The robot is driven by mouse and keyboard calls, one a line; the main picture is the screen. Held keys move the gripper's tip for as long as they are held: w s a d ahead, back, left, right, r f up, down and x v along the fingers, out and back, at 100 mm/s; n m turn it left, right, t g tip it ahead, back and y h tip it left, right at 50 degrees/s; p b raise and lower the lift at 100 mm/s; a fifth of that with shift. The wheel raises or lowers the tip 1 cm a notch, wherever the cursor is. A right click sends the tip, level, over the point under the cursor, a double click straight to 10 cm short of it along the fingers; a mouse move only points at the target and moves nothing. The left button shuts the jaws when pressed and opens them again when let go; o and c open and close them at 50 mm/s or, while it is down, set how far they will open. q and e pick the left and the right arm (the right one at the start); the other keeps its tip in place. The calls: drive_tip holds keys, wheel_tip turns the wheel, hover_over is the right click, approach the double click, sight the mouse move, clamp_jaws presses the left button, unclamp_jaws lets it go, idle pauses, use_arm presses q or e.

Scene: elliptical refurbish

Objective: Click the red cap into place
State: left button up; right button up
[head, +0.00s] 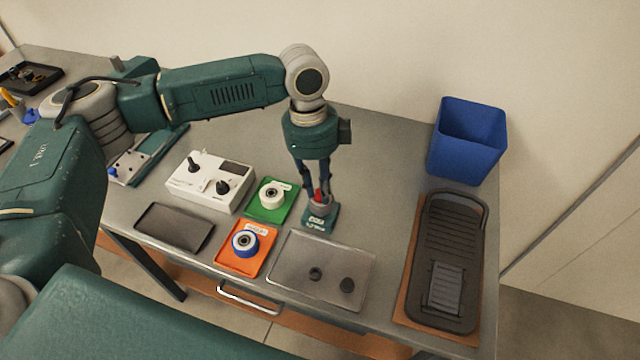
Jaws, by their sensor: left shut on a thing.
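The red cap (317,196) shows as a small red patch between the fingers of my left gripper (318,192). The gripper points down and is shut on the cap, which sits at the top of a grey part on a small green base (320,218). The fingers hide most of the cap, so I cannot tell whether it is fully seated. My right gripper is not in view.
A white box with two black sticks (208,181) and green (290,206) and orange (225,255) trays with rolls stand left. A grey tray (300,290) with two dark round parts lies in front.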

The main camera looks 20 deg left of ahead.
use_arm(q)
drive_tip(key=shift+f, duration=0.1)
drive_tip(key=o, duration=0.8)
drive_tip(key=r, duration=0.4)
drive_tip(key=a+r, duration=0.1)
drive_tip(key=r, duration=0.7)
drive_tip(key=shift+w+a, duration=0.2)
drive_tip(key=shift+f, duration=0.1)
